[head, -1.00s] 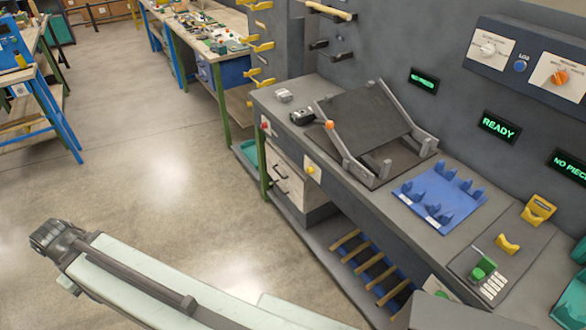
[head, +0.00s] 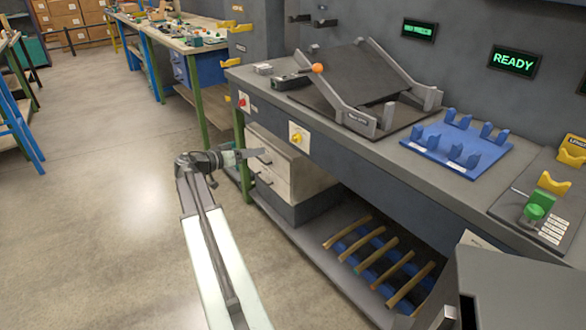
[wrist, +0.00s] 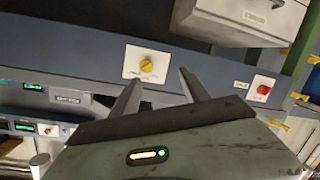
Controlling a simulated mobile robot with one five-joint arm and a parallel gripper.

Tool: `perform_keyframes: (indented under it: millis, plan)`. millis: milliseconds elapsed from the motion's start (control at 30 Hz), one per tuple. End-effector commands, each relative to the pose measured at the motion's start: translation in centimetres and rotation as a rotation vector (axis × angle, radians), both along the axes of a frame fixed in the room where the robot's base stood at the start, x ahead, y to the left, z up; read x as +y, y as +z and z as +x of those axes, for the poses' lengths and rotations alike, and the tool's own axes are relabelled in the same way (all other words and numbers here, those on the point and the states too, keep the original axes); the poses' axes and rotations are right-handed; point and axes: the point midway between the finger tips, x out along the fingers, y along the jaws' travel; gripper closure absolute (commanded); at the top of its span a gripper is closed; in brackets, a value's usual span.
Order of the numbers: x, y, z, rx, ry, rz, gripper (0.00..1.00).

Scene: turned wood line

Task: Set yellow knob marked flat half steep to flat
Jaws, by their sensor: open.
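The yellow knob (head: 297,138) sits on a white plate on the front face of the grey bench. In the wrist view the yellow knob (wrist: 147,65) is ahead of my jaws, slightly left of the gap's middle. Its marks are too small to read, so its setting cannot be told. My gripper (head: 258,153) is left of the knob and a little lower in the head view, apart from it. In the wrist view my gripper (wrist: 158,80) shows two spread fingers with nothing between them.
A red button (head: 243,101) is on the same bench face, left of the knob. White drawers (head: 290,170) are below. The tilted grey cradle with an orange-tipped lever (head: 317,68) and a blue rack (head: 430,150) stand on the bench top. Open floor lies left.

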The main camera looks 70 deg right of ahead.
Motion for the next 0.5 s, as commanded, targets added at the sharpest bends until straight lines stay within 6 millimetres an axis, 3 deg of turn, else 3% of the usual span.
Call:
perform_keyframes:
  millis: [33,200,500]
  plan:
    - [-2.4,-1.9,-2.0,0.002,-0.035,-0.066,0.46]
    - [-5.7,-0.8,-5.7,0.011,-0.082,-0.204,0.46]
    - [-7.4,-0.1,-6.9,0.013,-0.089,-0.223,0.46]
